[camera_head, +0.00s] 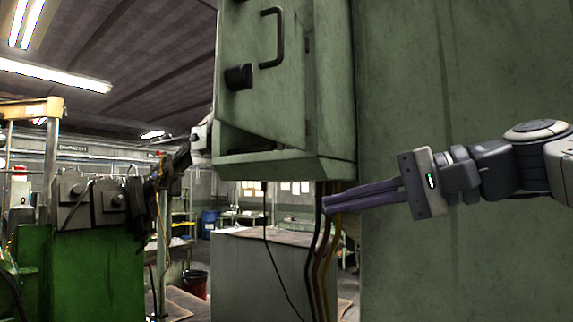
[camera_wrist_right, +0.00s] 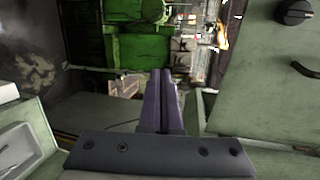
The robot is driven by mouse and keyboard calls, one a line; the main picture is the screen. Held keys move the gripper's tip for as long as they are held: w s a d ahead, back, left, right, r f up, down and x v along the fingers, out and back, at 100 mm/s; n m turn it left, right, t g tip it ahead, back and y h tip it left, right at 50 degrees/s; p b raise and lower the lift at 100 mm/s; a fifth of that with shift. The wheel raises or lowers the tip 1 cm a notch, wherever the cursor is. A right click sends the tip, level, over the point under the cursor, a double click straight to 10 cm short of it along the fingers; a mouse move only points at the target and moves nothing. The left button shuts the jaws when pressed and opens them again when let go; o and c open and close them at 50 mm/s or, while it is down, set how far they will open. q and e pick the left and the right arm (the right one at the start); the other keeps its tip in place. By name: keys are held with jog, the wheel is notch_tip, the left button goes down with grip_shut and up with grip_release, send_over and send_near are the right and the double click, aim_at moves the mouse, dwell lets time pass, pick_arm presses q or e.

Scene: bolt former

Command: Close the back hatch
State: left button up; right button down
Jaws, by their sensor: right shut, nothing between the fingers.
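A green hatch door (camera_head: 262,75) with a dark curved handle (camera_head: 280,38) and a black knob (camera_head: 238,77) is on the front of a green box. The door stands at an angle to the box's lower edge, with a dark gap below it, so it looks ajar. My right gripper (camera_head: 328,203) is shut and empty. Its purple fingers point left, just below and right of the box, near the hanging cables. In the right wrist view, the shut fingers (camera_wrist_right: 163,72) point up; the knob (camera_wrist_right: 294,11) and handle (camera_wrist_right: 305,69) are at the right. My left gripper is not identifiable.
A large green cabinet wall (camera_head: 460,90) stands behind my right arm. Several dark, red and yellow cables (camera_head: 322,255) hang below the box, close to the fingertips. A grey cabinet (camera_head: 255,270) is beneath. A bright green machine (camera_head: 90,270) stands at the left.

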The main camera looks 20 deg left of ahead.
jog(key=s+d+r+n+y, duration=0.1)
jog(key=s+r, duration=0.1)
jog(key=r, duration=0.4)
jog(key=s+d+r+n+y, duration=0.1)
jog(key=s+d+r+y, duration=0.1)
jog(key=r, duration=0.4)
jog(key=g+p, duration=0.1)
jog(key=p, duration=0.5)
send_near(244, 119)
jog(key=a, duration=0.5)
jog(key=shift+w+a+r, duration=0.3)
jog(key=shift+a+r, duration=0.05)
jog(key=shift+a+f, duration=0.2)
jog(key=shift+a, duration=0.4)
